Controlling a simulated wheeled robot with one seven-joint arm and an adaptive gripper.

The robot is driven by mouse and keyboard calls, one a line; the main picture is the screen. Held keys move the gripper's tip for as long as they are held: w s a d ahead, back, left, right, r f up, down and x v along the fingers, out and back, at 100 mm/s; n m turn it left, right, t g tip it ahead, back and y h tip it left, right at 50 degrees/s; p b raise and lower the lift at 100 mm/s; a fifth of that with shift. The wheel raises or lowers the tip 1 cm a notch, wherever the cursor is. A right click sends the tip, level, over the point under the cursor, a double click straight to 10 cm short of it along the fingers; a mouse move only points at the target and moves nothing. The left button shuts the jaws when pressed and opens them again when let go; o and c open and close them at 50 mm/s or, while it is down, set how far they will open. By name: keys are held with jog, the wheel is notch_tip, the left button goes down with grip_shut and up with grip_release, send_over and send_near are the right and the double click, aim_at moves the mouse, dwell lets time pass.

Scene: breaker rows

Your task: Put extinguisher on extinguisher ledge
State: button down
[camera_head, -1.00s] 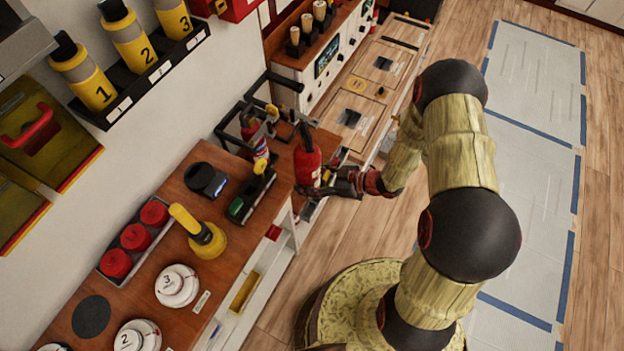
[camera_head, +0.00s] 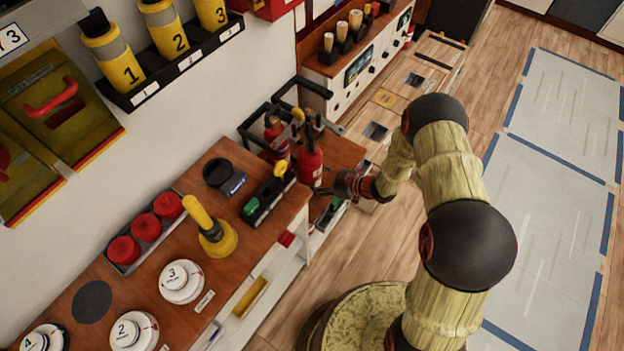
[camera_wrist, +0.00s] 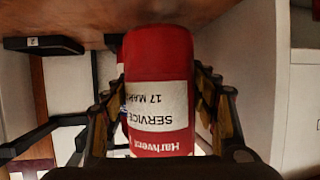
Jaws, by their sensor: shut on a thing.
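My gripper (camera_head: 335,184) is shut on a red extinguisher (camera_head: 310,165). In the wrist view the extinguisher (camera_wrist: 158,90) stands between both fingers, with its white service label upside down in the picture. In the head view it is close to a wooden surface (camera_head: 345,152) with black rails, which looks like the extinguisher ledge. Whether its base touches that surface cannot be told. A second red extinguisher (camera_head: 277,137) stands just left of it, by the black rail frame (camera_head: 252,128).
A wooden counter (camera_head: 150,235) at left carries a yellow-handled tool (camera_head: 210,228), a black-and-green device (camera_head: 268,200), red caps (camera_head: 147,227) and white discs (camera_head: 181,281). A panel with knobs (camera_head: 365,62) stands behind. Open floor (camera_head: 480,75) lies to the right.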

jog(key=shift+w+f+b, duration=0.15)
jog(key=shift+f+b, duration=0.1)
jog(key=shift+f, duration=0.5)
jog(key=shift+w+f+b, duration=0.1)
jog(key=shift+f+b, duration=0.1)
jog(key=shift+f, duration=0.55)
jog(key=shift+f, duration=0.1)
jog(key=c, duration=0.6)
grip_release()
jog(key=shift+s+f, duration=0.15)
